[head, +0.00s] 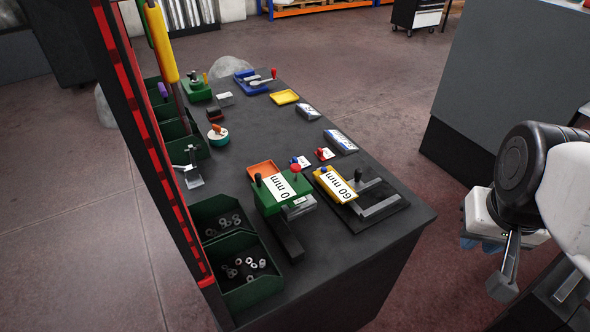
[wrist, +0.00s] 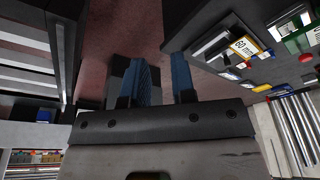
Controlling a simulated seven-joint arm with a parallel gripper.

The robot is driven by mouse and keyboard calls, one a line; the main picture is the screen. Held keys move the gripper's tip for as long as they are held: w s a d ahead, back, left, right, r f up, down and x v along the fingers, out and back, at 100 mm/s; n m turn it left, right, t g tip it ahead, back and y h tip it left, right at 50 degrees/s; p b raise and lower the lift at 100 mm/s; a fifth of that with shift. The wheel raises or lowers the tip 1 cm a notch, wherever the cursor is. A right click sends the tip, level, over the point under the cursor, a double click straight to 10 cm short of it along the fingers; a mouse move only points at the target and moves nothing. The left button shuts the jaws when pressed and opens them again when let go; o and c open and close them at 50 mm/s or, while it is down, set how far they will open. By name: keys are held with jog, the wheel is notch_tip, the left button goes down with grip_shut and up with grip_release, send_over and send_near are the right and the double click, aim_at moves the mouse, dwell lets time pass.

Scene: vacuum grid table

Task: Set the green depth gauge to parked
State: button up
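The green depth gauge (head: 270,207) sits near the front of the dark table. It carries a white label reading "0 mm", a black knob (head: 258,179) and a red knob (head: 295,168). A dark bar extends from under it towards the front. Its green body also shows at the right edge of the wrist view (wrist: 303,40). My gripper (head: 468,243) is off the table's right side, well apart from the gauge. In the wrist view its two blue fingers (wrist: 166,78) stand apart with nothing between them.
A yellow gauge labelled "60 mm" (head: 332,192) stands just right of the green one, by a grey frame (head: 378,208). Green bins of metal parts (head: 270,290) line the left edge. Blue and red small knobs stand nearby.

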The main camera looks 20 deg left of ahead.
jog(key=shift+o, duration=1.2)
jog(key=shift+w+a, duration=0.2)
jog(key=shift+w, duration=0.05)
jog(key=shift+o, duration=0.3)
jog(key=shift+w+a+r, duration=0.1)
jog(key=shift+w+a, duration=0.1)
jog(key=shift+w, duration=0.1)
jog(key=n+g, duration=0.3)
jog(key=n, duration=0.9)
send_over(258, 174)
notch_tip(258, 174, down, 6)
jog(key=shift+f, duration=0.2)
jog(key=shift+f, duration=0.15)
jog(key=shift+f, duration=3.75)
